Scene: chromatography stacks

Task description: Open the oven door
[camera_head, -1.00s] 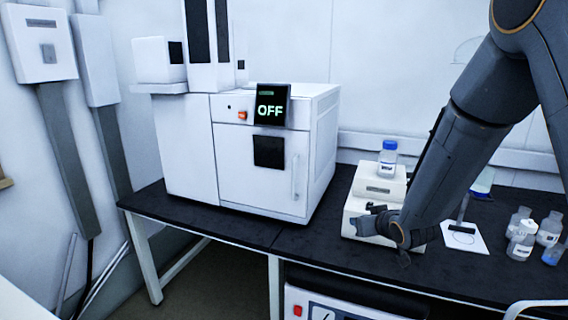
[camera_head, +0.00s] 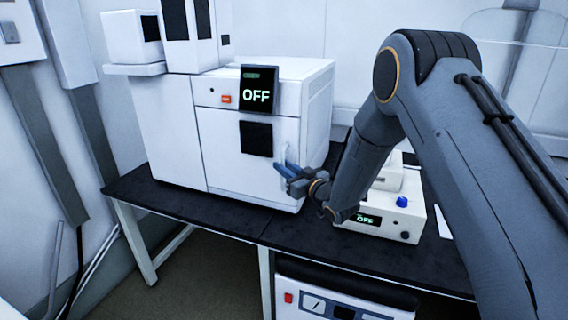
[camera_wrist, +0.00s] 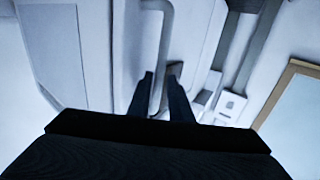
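The oven is the white cabinet (camera_head: 318,110) on the black bench, with a dark panel reading OFF. Its white front door (camera_head: 225,165), with a dark window (camera_head: 256,138), looks shut. The upright door handle (camera_head: 289,152) is at the door's right edge, and my gripper partly covers it in the head view. My gripper (camera_head: 280,168) is at the handle's lower part. In the wrist view, the handle (camera_wrist: 165,45) passes between the two dark fingers (camera_wrist: 159,76), which stand apart with gaps visible beside it. Contact cannot be told.
A white instrument (camera_head: 400,222) with an OFF display and blue knob stands right of the oven, partly behind my arm. The black bench top (camera_head: 228,212) is clear in front of the oven. A boxy unit with a red switch (camera_head: 288,298) sits below the bench.

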